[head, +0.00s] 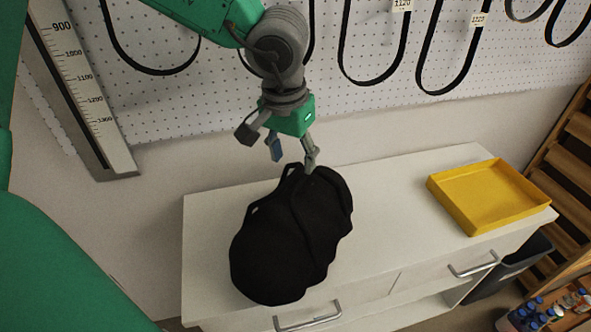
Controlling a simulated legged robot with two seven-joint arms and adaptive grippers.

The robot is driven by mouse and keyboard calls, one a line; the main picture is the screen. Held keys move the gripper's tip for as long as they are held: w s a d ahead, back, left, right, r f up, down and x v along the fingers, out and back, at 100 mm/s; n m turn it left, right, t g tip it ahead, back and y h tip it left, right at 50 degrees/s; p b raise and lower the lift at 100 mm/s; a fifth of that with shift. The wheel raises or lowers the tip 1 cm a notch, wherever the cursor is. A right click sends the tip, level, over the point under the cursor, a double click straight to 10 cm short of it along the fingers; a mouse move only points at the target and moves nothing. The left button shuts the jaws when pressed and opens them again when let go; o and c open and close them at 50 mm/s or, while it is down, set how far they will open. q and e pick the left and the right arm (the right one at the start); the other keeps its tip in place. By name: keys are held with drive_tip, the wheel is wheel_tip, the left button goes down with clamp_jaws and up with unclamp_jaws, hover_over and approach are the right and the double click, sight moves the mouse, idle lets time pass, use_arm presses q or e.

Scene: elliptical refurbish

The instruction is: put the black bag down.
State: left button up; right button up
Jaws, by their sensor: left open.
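The black bag (290,240) rests on the left part of the white cabinet top (392,190). Its lower end reaches the front edge and covers part of it. My left gripper (292,157) points down at the bag's upper end. Its fingers are spread apart. One finger overlaps the bag's top in the picture, and I cannot tell whether it touches. The other finger is to the left, above the bag. My right gripper is not in view.
A yellow tray (447,205) sits empty at the right end of the cabinet. Black belts (343,60) hang on the pegboard behind. A ruler (78,75) is on the wall at left. The cabinet top between bag and tray is clear. A wooden rack (577,128) stands at far right.

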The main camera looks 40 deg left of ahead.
use_arm(q)
drive_tip(key=r, duration=0.5)
drive_tip(key=shift+s, duration=0.3)
